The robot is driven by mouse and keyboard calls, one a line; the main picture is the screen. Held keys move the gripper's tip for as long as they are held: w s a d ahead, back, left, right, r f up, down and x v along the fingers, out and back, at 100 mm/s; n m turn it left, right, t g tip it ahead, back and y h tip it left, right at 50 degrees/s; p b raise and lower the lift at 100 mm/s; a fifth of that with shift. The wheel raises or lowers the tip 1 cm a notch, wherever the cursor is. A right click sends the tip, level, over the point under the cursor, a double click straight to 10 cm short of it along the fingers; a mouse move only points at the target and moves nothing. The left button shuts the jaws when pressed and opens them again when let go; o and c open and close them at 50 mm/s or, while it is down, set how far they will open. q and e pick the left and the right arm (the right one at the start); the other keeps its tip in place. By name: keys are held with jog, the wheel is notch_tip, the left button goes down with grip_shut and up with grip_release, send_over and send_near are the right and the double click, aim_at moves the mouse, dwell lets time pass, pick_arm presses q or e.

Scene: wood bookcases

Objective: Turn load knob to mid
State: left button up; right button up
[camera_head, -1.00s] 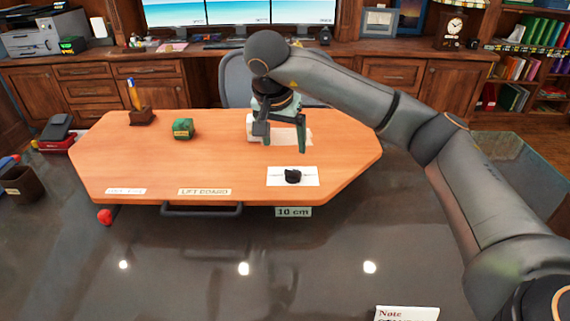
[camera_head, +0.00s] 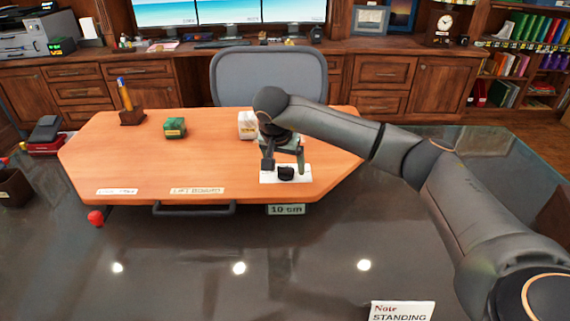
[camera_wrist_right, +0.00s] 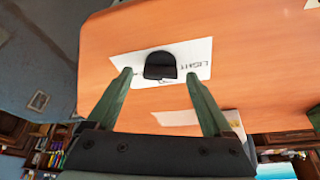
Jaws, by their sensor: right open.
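The load knob (camera_head: 286,173) is a small black knob on a white label plate (camera_head: 305,175) near the front right of the orange wooden board (camera_head: 140,160). In the right wrist view the knob (camera_wrist_right: 160,65) shows a rounded side and a flat side, and the plate (camera_wrist_right: 203,60) carries partly readable lettering. My right gripper (camera_head: 284,168) is close over the knob. In the wrist view its two green fingers (camera_wrist_right: 158,82) are open and spread to either side of the knob, with nothing between them gripped. My left gripper is not in view.
A green block (camera_head: 175,127), a white block (camera_head: 248,125) and a pen holder (camera_head: 132,116) stand on the board. A red knob (camera_head: 96,217) and a black handle (camera_head: 194,210) are at its front edge. A grey chair (camera_head: 268,78) is behind. The dark desk in front is mostly clear.

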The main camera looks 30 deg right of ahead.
grip_shut()
dwell(0.7)
